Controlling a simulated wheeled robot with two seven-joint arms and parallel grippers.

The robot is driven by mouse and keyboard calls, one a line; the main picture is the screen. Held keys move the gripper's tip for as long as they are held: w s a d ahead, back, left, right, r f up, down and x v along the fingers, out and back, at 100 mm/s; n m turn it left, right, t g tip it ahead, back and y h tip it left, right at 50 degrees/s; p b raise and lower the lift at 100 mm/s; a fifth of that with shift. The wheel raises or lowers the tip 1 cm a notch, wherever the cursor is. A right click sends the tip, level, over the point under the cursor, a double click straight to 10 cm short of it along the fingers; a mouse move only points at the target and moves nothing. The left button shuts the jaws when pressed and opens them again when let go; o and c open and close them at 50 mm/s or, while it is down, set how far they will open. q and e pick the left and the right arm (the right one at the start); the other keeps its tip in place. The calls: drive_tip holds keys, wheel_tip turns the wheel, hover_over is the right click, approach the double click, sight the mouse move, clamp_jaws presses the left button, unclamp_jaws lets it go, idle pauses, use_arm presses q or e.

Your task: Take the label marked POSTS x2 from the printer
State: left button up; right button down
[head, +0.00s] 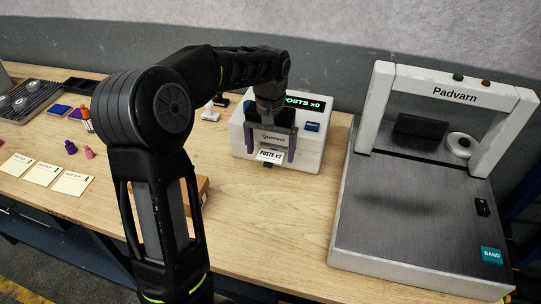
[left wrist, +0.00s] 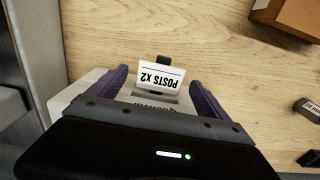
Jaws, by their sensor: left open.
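The white printer (head: 308,148) stands on the wooden bench, with a display (head: 306,103) reading POSTS x0. A white label (head: 270,156) marked POSTS x2 sticks out of its front slot; it also shows in the left wrist view (left wrist: 161,77), upside down. My left gripper (head: 268,152) is in front of the printer, its purple fingers open on either side of the label with gaps between. In the left wrist view the left gripper (left wrist: 158,84) frames the label, and I cannot tell any contact. My right gripper is not in view.
A Padvarn banding machine (head: 408,220) with a white arch stands right of the printer. Several cream cards (head: 43,172) and small purple, pink and orange pieces lie at left. A brown box (left wrist: 290,17) shows in the wrist view. Bench in front of the printer is clear.

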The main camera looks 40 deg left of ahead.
sight(271, 155)
use_arm(q)
drive_tip(key=shift+f, duration=0.1)
idle(0.3)
drive_tip(key=c, duration=1.4)
drive_tip(key=shift+r, duration=0.2)
wheel_tip(271, 155, up, 7)
drive_tip(key=shift+f+b, duration=0.15)
drive_tip(key=shift+b, duration=0.15)
wheel_tip(271, 155, up, 4)
drive_tip(key=shift+f+p, duration=0.25)
drive_tip(key=shift+p, duration=0.9)
